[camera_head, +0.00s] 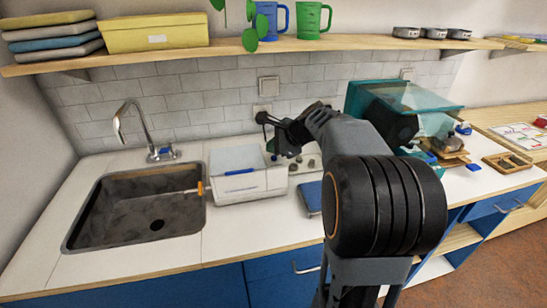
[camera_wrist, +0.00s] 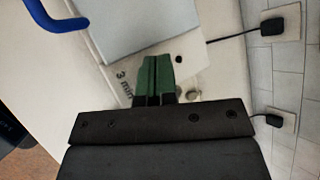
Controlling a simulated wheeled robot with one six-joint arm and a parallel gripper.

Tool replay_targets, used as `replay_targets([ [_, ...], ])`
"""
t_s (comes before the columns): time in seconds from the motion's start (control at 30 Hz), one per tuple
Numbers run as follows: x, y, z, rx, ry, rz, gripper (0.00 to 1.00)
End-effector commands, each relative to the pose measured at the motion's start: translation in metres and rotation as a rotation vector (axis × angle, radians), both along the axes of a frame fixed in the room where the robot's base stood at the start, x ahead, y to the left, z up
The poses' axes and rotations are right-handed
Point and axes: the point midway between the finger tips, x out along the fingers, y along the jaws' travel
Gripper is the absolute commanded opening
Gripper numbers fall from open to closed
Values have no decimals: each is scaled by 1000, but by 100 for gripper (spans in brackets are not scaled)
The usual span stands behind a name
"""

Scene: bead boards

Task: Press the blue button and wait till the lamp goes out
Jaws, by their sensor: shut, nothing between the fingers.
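The white press machine (camera_head: 235,190) stands on the counter right of the sink, with a blue handle (camera_head: 240,172) along its front. In the wrist view its white top (camera_wrist: 207,62) shows "3 min" lettering, a small black dot and pale round parts beside my fingers. My gripper (camera_wrist: 158,62) has green fingertips, shut together and empty, over this marked part. In the head view my gripper (camera_head: 270,147) is at the machine's right back part. I cannot make out the blue button; my fingers may hide it. I cannot identify the lamp or tell whether it is lit.
A sink (camera_head: 135,208) with a tap (camera_head: 140,128) lies left of the machine. A flat blue item (camera_head: 313,197) lies to its right. A teal-framed case (camera_head: 428,96) stands further right, partly behind my arm. A shelf (camera_head: 190,53) runs above. The front counter is clear.

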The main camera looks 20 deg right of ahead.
Motion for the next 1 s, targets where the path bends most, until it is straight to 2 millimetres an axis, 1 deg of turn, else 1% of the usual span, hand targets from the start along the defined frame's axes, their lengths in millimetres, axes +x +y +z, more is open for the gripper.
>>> replay_targets([
  [0.13,0,0,-6,0,0,0,0],
  [0.57,0,0,-6,0,0,0,0],
  [1.0,0,0,-11,0,0,0,0],
])
